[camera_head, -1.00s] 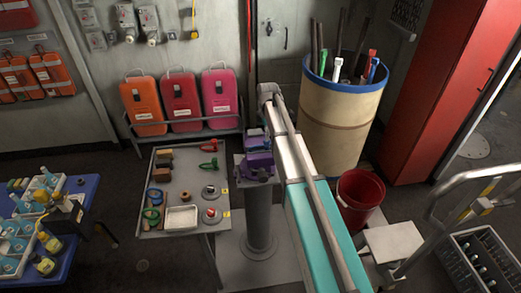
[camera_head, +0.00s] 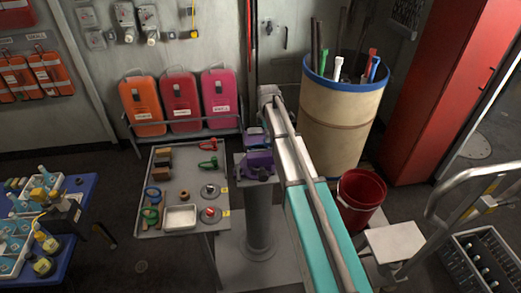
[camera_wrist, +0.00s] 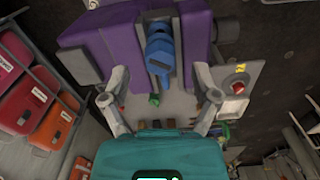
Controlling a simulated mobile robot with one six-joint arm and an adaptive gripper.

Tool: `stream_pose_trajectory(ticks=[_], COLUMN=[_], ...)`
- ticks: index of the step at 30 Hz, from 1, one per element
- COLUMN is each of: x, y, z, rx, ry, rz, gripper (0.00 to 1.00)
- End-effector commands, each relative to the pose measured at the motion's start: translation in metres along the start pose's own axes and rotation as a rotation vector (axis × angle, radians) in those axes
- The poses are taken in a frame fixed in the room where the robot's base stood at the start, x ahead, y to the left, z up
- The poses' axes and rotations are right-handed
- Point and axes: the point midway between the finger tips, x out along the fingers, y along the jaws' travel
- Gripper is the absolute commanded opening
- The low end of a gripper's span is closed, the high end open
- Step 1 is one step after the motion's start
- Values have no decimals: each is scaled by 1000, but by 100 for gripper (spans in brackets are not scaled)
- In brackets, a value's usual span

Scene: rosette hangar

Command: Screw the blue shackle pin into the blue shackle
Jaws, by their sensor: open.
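The purple vise (camera_head: 258,166) stands on a grey post in the head view, and its jaws fill the top of the wrist view (camera_wrist: 105,38). The blue shackle (camera_wrist: 160,48) sits between the jaws, with a narrower blue part pointing down; I cannot tell whether the blue pin is in it. My gripper (camera_wrist: 160,82) is open, its two grey fingers spread to the left and right of the lower end of the blue piece, holding nothing. In the head view my arm hides my gripper and the blue shackle.
A grey side table (camera_head: 186,178) left of the vise holds a white tray (camera_head: 181,217), round discs, brown blocks, and green and blue pieces. A beige barrel (camera_head: 340,120) and a red bucket (camera_head: 361,197) stand right of my arm. Orange and pink cases line the wall behind.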

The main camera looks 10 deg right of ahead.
Motion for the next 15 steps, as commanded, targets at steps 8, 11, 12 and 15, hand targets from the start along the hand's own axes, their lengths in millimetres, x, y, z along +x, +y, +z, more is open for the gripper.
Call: stream_pose_trajectory(ticks=[8,11,12,15], x=[0,2,2,6], y=[0,0,0,0], z=[0,0,0,0], rx=[0,0,0,0], ry=[0,0,0,0], rz=[0,0,0,0], gripper=[79,79,79,79])
